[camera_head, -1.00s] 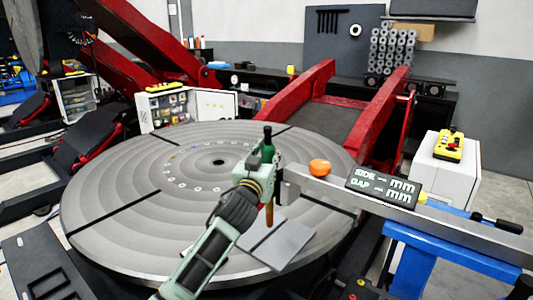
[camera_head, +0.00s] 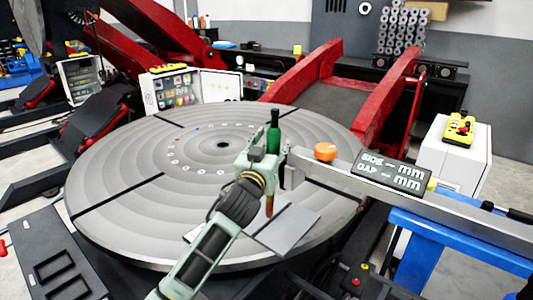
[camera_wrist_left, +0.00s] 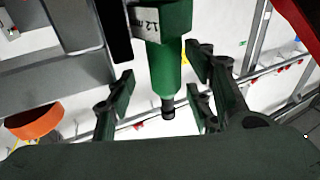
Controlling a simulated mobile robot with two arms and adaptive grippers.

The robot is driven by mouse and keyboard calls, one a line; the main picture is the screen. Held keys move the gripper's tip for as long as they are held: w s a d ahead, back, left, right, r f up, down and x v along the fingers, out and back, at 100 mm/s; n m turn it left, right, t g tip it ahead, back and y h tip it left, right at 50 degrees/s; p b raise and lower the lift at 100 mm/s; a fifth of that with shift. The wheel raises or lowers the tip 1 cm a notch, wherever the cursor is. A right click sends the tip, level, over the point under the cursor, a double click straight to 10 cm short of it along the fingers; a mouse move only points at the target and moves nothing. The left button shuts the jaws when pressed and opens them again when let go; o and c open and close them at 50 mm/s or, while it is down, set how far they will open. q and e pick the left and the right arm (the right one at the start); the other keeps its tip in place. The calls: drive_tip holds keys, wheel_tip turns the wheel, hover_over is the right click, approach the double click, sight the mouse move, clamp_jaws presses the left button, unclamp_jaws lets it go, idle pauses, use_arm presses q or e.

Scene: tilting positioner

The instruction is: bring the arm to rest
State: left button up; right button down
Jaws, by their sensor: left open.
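My left gripper (camera_head: 266,165) is over the near right part of the large round grey table (camera_head: 120,190). A green bottle-shaped tool (camera_head: 273,138) stands upright at the gripper, with an orange-brown tip showing below it. In the left wrist view the green tool (camera_wrist_left: 166,75) has a pale label reading "1.2 mm" and lies between my spread fingers (camera_wrist_left: 160,95), with gaps visible on both sides. The jaws are open. The place where the tool is supported is hidden. My right gripper is not in view.
A grey plate (camera_head: 283,228) lies below. Red arms (camera_head: 310,70) rise behind.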

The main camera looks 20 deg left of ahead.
use_arm(q)
drive_tip(key=s, duration=0.6)
drive_tip(key=shift+a+f, duration=0.1)
drive_tip(key=shift+f, duration=0.05)
drive_tip(key=shift+s+r, duration=0.2)
drive_tip(key=shift+s, duration=0.15)
drive_tip(key=s+f+g, duration=0.4)
drive_tip(key=s+f, duration=0.5)
drive_tip(key=f, duration=0.3)
drive_tip(key=s+f+g, duration=0.4)
drive_tip(key=s+f, duration=0.4)
drive_tip(key=f, duration=0.5)
drive_tip(key=s+d+f+m+g, duration=0.1)
drive_tip(key=s+f+g, duration=0.35)
drive_tip(key=s, duration=0.75)
drive_tip(key=s+d+f+m+g, duration=0.1)
drive_tip(key=s+f+g, duration=0.3)
drive_tip(key=s, duration=0.8)
wheel_tip(320, 180, down, 28)
drive_tip(key=s, duration=0.2)
drive_tip(key=s+a+f+g, duration=0.1)
drive_tip(key=s+a+f, duration=0.2)
drive_tip(key=s+f, duration=1.3)
drive_tip(key=shift+s+m, duration=0.2)
drive_tip(key=shift+m, duration=0.2)
